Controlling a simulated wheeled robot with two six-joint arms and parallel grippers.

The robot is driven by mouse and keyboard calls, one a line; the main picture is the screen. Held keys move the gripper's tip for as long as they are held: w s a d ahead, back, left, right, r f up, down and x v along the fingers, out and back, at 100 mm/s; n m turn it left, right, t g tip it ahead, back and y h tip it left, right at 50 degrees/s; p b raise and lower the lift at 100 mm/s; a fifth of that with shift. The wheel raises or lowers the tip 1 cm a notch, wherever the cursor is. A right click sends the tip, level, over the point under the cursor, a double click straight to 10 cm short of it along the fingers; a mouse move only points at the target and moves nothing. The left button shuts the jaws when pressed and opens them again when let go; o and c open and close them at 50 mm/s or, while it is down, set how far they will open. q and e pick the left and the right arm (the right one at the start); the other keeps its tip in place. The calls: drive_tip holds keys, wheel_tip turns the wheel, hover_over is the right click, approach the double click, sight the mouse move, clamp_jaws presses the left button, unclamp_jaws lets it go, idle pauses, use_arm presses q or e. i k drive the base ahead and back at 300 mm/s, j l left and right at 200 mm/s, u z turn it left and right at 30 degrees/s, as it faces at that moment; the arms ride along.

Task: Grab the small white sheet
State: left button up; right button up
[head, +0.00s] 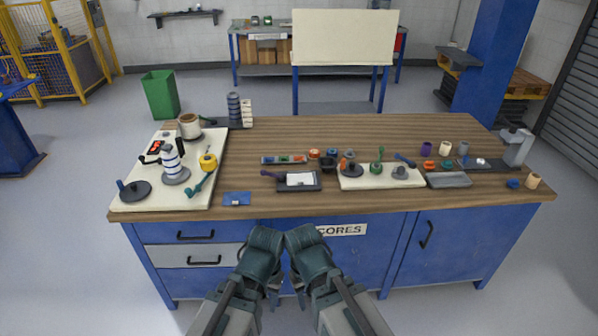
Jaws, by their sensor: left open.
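A small white sheet (300,179) lies on a dark tray (299,188) near the front middle of the wooden workbench. A dark purple-handled tool lies at the tray's left end. My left gripper (273,291) is open, low in front of the bench and well short of the sheet. My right gripper (300,290) hangs beside it, mostly hidden behind its own arm, so its jaws cannot be made out. Neither gripper touches the sheet.
A pale board (140,190) with rollers and tools fills the bench's left end. A cream mat (380,181) with small parts lies right of the tray. A blue card (237,198) lies near the front edge. The back middle of the bench is clear.

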sight(308, 178)
drive_tip(key=i+j, duration=0.65)
drive_tip(key=i, duration=0.3)
drive_tip(key=j+z, duration=0.1)
drive_tip(key=z, duration=1.55)
drive_tip(key=i+j, duration=0.05)
drive_tip(key=j, duration=0.05)
